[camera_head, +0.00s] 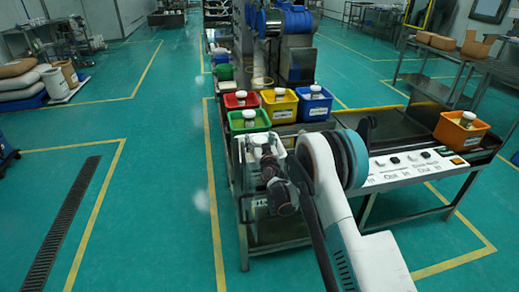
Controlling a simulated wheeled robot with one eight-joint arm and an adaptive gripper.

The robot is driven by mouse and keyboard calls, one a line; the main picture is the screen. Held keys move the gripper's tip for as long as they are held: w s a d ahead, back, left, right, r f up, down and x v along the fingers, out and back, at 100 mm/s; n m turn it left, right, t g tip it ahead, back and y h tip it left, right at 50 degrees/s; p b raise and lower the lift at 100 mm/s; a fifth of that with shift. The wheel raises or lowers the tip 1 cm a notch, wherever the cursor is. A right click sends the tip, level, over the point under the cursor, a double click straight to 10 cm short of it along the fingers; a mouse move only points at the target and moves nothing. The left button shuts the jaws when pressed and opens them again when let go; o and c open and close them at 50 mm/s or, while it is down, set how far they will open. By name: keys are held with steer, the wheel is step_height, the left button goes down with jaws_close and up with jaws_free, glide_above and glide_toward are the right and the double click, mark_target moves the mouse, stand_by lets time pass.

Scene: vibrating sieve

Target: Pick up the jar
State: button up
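A jar with a white lid (258,139) stands in a white bin (241,152) at the near left end of the bench. More white-lidded jars stand in the red bin (230,103), the yellow bin (267,108), the blue bin (303,106), the green bin (237,125) and the orange bin (445,130). The frame does not single out one jar for the task. My gripper (269,163) is at the white bin, close to the jar there, and hides part of the bin. The fingertips are small and dark, and any contact with the jar is unclear.
A control panel (415,164) with knobs runs along the bench front, right of my arm. Metal tables (455,60) stand at the right. The green floor at left is open, with a dark drain grate (62,220). White sacks (20,80) lie at far left.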

steer(key=c, duration=0.9)
steer(key=shift+c, duration=0.2)
steer(key=shift+r, duration=0.15)
